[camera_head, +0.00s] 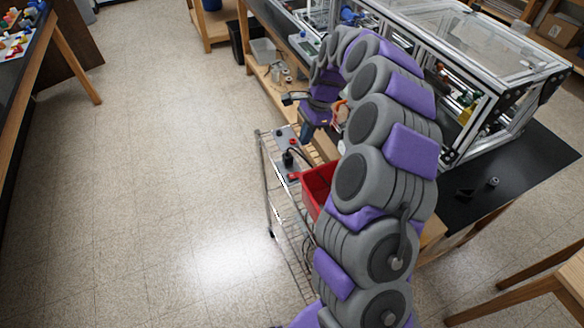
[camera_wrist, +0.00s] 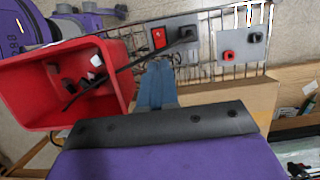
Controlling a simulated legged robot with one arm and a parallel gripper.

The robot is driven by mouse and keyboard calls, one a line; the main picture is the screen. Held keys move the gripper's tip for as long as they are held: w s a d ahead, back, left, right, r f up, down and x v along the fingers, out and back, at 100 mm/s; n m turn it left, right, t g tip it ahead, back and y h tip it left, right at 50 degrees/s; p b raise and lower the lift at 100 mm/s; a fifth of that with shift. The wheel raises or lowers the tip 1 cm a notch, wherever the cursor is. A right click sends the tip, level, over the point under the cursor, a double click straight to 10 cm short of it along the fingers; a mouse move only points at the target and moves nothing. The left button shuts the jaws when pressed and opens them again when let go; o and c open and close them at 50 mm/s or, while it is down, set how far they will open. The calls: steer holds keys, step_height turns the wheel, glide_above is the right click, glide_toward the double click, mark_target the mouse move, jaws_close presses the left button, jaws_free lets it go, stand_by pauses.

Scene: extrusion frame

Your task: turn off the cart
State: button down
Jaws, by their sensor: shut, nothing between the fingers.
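The cart (camera_head: 270,190) is a wire-shelf cart beside the wooden bench. In the wrist view its wire top (camera_wrist: 208,74) carries a grey box with a red rocker switch (camera_wrist: 158,38) and a black plug with a cable (camera_wrist: 187,34). A second grey plate (camera_wrist: 242,45) has one red and one black round part. My gripper (camera_wrist: 157,84) is shut and empty, its blue fingers pointing toward the switch box. In the picture the fingertips lie just below the red switch; I cannot tell if they touch. In the head view my gripper (camera_head: 305,135) is over the cart's far end.
A red bin (camera_wrist: 120,80) with dark items stands on the cart, left of the fingers in the wrist view. The floor (camera_head: 170,190) left of the cart is clear.

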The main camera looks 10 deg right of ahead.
mark_target(291, 176)
steer(key=shift+f, duration=0.1)
steer(key=b+x, duration=0.3)
steer(key=x, duration=1)
steer(key=shift+f, duration=0.4)
steer(key=shift+s+a+r+p, duration=0.1)
steer(key=shift+s+p, duration=0.05)
steer(key=shift+p, duration=0.25)
